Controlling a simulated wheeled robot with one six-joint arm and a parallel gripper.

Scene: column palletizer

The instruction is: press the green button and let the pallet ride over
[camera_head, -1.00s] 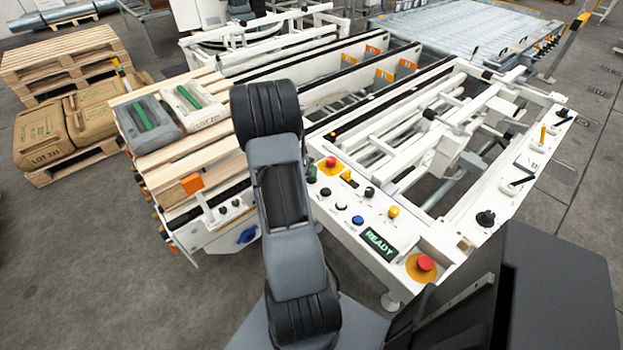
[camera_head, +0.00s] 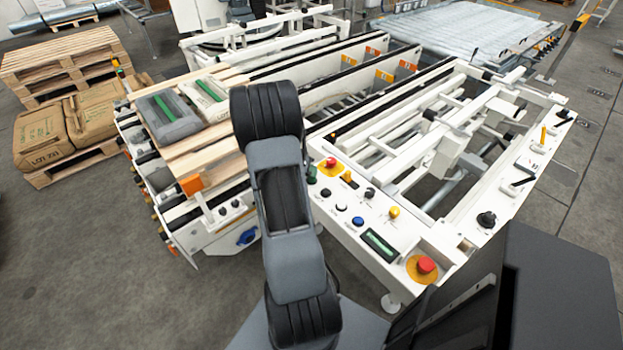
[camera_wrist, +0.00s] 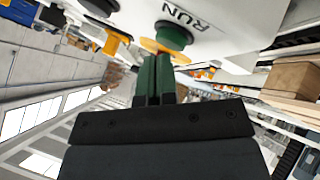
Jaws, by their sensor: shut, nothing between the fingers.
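The green button (camera_wrist: 174,36) sits beside the "RUN" marking in the wrist view, with a yellow-orange ring near it. The wooden pallet (camera_head: 198,158) lies on the white conveyor at left, carrying a grey sack (camera_head: 178,128) and a paler sack (camera_head: 220,110), each with a green stripe.
Stacked pallets (camera_head: 65,55) and brown sacks (camera_head: 40,135) stand at far left. White conveyor rails run behind the panel. Grey floor is open at lower left.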

